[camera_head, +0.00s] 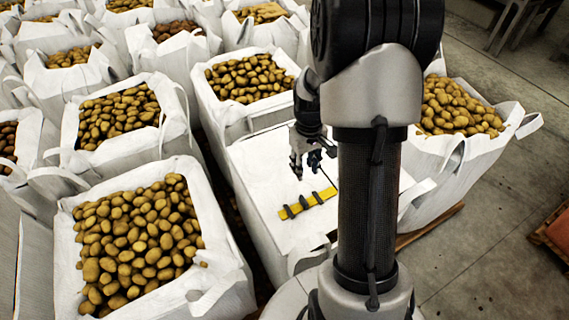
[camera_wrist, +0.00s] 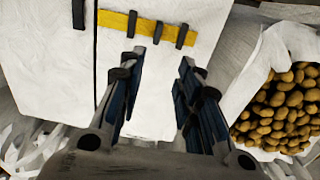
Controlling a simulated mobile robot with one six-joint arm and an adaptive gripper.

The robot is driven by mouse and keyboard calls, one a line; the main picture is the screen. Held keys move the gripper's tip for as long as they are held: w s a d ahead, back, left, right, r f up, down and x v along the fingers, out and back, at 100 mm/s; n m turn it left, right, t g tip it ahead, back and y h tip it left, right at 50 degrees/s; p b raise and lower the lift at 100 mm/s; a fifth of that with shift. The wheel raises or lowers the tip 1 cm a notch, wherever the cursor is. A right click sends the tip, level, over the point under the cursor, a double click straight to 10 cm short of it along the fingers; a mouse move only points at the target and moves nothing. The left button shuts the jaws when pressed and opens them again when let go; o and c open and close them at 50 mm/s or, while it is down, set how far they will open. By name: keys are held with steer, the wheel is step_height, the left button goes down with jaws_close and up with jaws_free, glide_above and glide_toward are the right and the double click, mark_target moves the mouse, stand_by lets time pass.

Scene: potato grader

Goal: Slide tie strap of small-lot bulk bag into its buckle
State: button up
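The small-lot bulk bag (camera_head: 262,165) is white with a flat closed top. A yellow bar (camera_head: 307,203) with several dark pieces across it lies on that top; it also crosses the upper part of the wrist view (camera_wrist: 148,27). A thin dark strap (camera_head: 327,178) runs beside the bar in the head view. In the wrist view a dark strip (camera_wrist: 78,12) shows left of the bar's end. I cannot tell which dark piece is the buckle. My gripper (camera_head: 307,172) is above the bag top, just behind the bar. In the wrist view its fingers (camera_wrist: 163,58) are apart with nothing between them.
Open white bags full of potatoes stand close around: one at front left (camera_head: 72,226), one behind (camera_head: 204,92) and one at right (camera_head: 452,158). Loose bag loops (camera_head: 530,125) stick out. Concrete floor (camera_head: 480,245) is free at right.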

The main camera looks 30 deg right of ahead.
mark_target(304, 199)
steer(key=f+b, duration=0.1)
steer(key=f, duration=0.5)
steer(key=f+b, duration=0.1)
steer(key=f, duration=0.5)
steer(key=f+b, duration=0.2)
steer(key=f, duration=0.5)
steer(key=shift+s+d, duration=0.1)
steer(key=shift+d, duration=0.25)
steer(key=shift+r, duration=0.1)
jaws_close()
